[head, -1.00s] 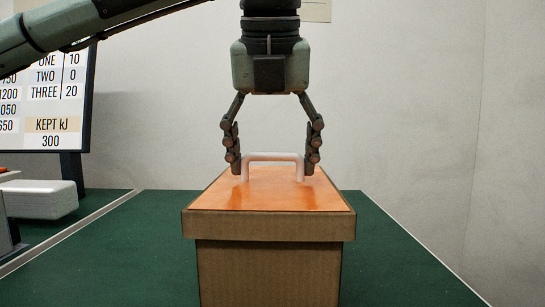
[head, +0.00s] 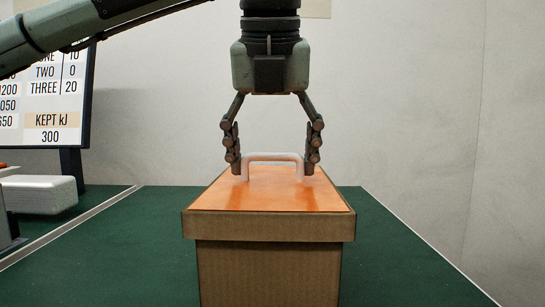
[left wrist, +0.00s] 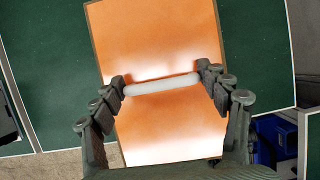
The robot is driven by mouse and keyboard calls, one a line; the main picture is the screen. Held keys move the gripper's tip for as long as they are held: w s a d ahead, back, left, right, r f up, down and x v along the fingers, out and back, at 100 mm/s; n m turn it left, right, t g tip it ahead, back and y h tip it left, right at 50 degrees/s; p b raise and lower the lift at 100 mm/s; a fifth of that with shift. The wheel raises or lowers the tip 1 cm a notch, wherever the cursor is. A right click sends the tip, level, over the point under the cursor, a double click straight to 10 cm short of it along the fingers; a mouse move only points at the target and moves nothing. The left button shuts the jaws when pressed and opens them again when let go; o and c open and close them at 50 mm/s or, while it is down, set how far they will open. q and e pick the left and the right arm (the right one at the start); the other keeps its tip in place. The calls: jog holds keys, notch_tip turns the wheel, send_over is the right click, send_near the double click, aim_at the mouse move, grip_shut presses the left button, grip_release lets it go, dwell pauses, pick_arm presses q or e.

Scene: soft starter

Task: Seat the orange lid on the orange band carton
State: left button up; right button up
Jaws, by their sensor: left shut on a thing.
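The lid (head: 270,224) has an orange top, a brown cardboard rim and a white bar handle (head: 274,157). My left gripper (head: 272,166) points down with its fingers at the two ends of this handle, shut on it. The left wrist view shows the orange lid top (left wrist: 160,45) and the handle (left wrist: 162,87) between the fingers (left wrist: 161,84). A plain brown carton body (head: 270,275) shows directly under the rim, with no clear gap in the head view. No orange band shows on its visible face. The carton's bottom is out of frame. My right gripper is not in view.
The green table surface (head: 400,260) is clear on both sides of the carton. A board with figures (head: 45,100) and a white block (head: 40,194) stand at the left. A pale wall is behind. A blue bin (left wrist: 263,152) shows beyond the table in the left wrist view.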

pick_arm(q)
jog(key=shift+f+b, duration=0.4)
jog(key=shift+f, duration=0.05)
dwell(1.1)
jog(key=o, duration=1.3)
jog(key=shift+c, duration=0.2)
jog(key=v, duration=1.2)
